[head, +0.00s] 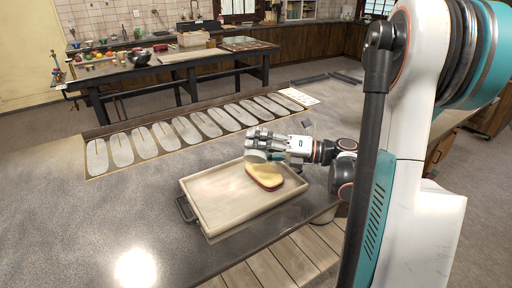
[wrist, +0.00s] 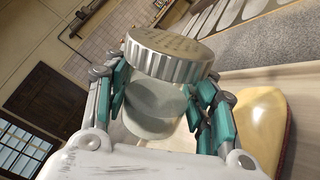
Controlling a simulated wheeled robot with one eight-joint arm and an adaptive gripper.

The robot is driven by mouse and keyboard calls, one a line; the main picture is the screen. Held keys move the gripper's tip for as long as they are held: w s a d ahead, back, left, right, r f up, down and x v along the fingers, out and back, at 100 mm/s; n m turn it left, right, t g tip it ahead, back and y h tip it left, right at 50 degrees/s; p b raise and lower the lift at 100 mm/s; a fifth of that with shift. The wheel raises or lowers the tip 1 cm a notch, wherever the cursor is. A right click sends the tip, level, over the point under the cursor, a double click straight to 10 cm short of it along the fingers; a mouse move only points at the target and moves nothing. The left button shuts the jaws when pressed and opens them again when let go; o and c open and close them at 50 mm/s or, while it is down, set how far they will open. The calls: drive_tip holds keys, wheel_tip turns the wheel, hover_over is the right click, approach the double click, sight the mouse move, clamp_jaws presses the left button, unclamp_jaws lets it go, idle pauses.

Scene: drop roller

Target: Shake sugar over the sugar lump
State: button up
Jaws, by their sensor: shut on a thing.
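My gripper (wrist: 160,105) is shut on a jar (wrist: 155,105) with a ridged metal lid (wrist: 170,55) in the wrist view. The jar is tilted, and its contents cannot be made out clearly. In the head view my gripper (head: 268,146) holds it above a wooden tray (head: 205,196). A yellow-topped, reddish-edged lump (head: 264,176) lies in the tray, just below the gripper. In the wrist view the lump (wrist: 258,120) is at the right, beside and apart from the jar. No falling sugar can be seen.
A board with several pale oval slabs (head: 188,130) lies along the counter's back edge. The grey counter (head: 100,220) is clear left of the tray. A dark handle (head: 184,208) sticks out at the tray's left. A second table (head: 170,72) stands behind.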

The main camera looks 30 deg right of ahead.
sight(266, 156)
drive_tip(key=m, duration=0.4)
drive_tip(key=shift+s+a+f+p, duration=0.1)
drive_tip(key=shift+a+f+p, duration=0.1)
drive_tip(key=shift+p, duration=0.1)
drive_tip(key=m, duration=0.4)
drive_tip(key=shift+s+f, duration=0.1)
drive_tip(key=shift+f, duration=0.1)
drive_tip(key=shift+s, duration=0.1)
drive_tip(key=shift+s+d, duration=0.15)
drive_tip(key=shift+s, duration=1.75)
drive_tip(key=shift+w, duration=0.15)
drive_tip(key=shift+w+a+b, duration=0.2)
drive_tip(key=shift+w+b, duration=0.15)
drive_tip(key=shift+w, duration=1.5)
